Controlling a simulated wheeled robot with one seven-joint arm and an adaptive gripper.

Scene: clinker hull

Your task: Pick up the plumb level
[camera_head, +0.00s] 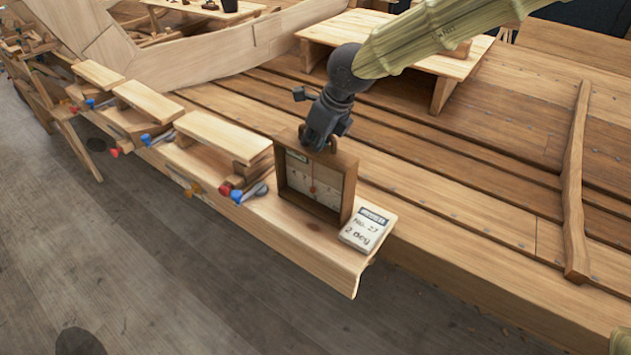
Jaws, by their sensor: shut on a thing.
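The plumb level (345,190) is a brown wooden frame with a pale face and a small red mark. It stands upright near the right end of the narrow plank ledge (300,229). My gripper (322,150) comes down from above and is shut on the top edge of the plumb level. The fingertips are partly hidden behind the frame's top. I cannot tell whether the frame's bottom touches the ledge or is just above it.
A small card block (368,229) with writing lies just right of the level. Clamps with red and blue ends (237,193) and raised wooden blocks (222,137) line the ledge to the left. A low wooden bench (397,45) stands behind. A curved timber (575,190) lies on the planking at right.

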